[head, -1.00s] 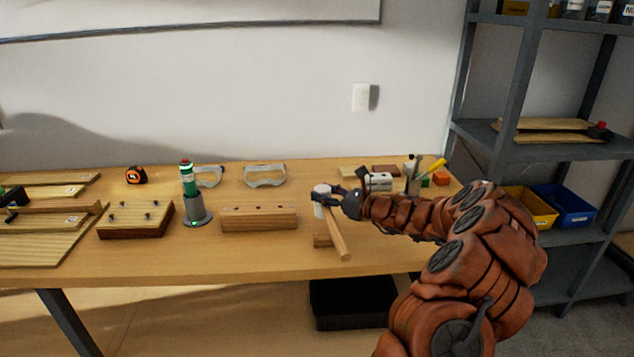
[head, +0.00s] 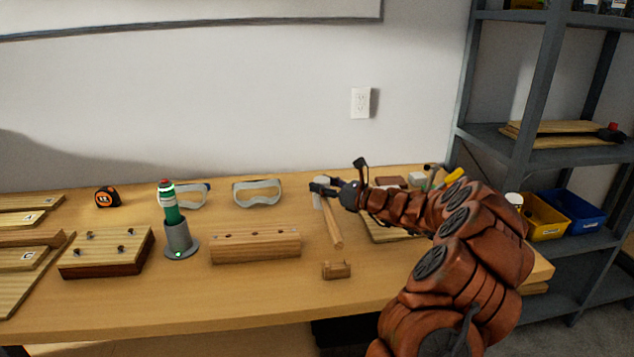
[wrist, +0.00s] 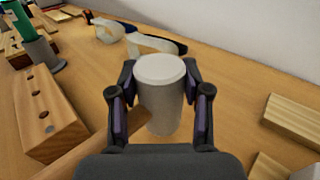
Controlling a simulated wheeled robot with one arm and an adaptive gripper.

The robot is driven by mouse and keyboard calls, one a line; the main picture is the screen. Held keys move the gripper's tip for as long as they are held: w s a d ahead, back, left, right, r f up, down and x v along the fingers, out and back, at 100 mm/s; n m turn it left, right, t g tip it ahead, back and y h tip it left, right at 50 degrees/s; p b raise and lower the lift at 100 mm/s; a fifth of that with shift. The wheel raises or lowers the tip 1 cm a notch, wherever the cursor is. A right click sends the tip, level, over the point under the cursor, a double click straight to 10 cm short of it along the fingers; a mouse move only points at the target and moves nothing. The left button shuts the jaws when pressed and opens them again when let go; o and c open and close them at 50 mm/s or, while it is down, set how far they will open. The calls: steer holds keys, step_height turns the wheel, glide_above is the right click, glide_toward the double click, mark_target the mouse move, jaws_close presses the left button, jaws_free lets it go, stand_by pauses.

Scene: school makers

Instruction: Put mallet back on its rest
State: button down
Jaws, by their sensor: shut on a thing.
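The mallet has a pale grey cylindrical head (wrist: 162,97) and a wooden handle (head: 332,228). My gripper (head: 324,190) is shut on the mallet's head; in the wrist view, dark fingers press it from both sides. The handle slants down and slightly right in the head view, toward the table's front. A small notched wooden block (head: 336,271), which looks like the rest, stands on the table just in front of the handle's end, apart from it and empty. I cannot tell how high the mallet is above the table.
A wooden block with holes (head: 255,246) stands left of the mallet. Safety goggles (head: 258,193) lie behind it. A green-and-white tool in a grey holder (head: 179,240) stands farther left. Boards and small items lie right, partly behind my arm. The table front around the notched block is clear.

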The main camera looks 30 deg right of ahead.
steer(key=shift+a+f+b, duration=0.25)
steer(key=shift+f+b, duration=0.65)
steer(key=shift+f, duration=0.05)
steer(key=shift+f+b, duration=0.95)
steer(key=shift+f, duration=0.05)
steer(key=shift+f, duration=0.4)
steer(key=shift+c, duration=2.2)
jaws_free()
steer(key=shift+d, duration=0.1)
steer(key=v, duration=1.2)
